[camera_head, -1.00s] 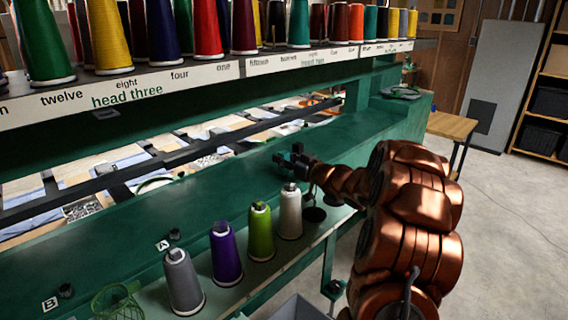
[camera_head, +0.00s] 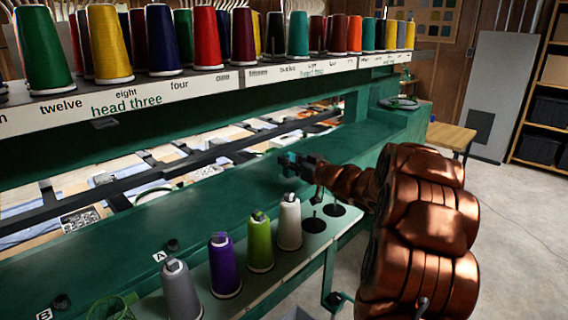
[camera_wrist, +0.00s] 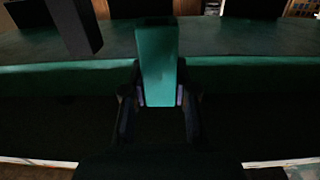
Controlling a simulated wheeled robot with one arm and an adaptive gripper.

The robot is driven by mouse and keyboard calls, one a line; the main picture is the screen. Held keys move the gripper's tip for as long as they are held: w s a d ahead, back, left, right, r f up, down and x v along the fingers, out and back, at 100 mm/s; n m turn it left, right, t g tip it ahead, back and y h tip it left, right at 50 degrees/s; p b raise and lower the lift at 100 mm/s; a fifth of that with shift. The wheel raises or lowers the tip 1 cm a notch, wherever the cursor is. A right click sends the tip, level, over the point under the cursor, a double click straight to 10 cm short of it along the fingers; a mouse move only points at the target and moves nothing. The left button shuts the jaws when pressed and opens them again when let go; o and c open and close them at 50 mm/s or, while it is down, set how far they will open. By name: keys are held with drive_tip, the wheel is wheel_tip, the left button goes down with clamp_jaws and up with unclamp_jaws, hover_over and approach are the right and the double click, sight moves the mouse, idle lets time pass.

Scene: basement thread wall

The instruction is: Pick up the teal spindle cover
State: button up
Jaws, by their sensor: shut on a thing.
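The teal spindle cover (camera_wrist: 157,62) is a small block-like piece between my gripper's fingers in the wrist view, with its far end sticking out beyond them. It also shows as a small teal patch in the head view (camera_head: 287,160). My gripper (camera_wrist: 158,97) is shut on the cover, with a finger against each side. In the head view my gripper (camera_head: 298,163) is over the green machine ledge, behind the white cone; I cannot tell how far above the ledge it is.
Grey (camera_head: 180,291), purple (camera_head: 224,267), lime green (camera_head: 260,243) and white (camera_head: 289,223) thread cones stand on the lower shelf (camera_head: 262,288). Dark round spots lie beside the white cone. Two dark knobs near labels A and B sit on the ledge (camera_head: 215,204). Thread cones line the upper rack (camera_head: 240,78).

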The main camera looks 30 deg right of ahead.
drive_tip(key=a+r+b+v, duration=0.1)
drive_tip(key=v, duration=1.2)
drive_tip(key=shift+s+a+r, duration=0.15)
drive_tip(key=shift+s, duration=0.2)
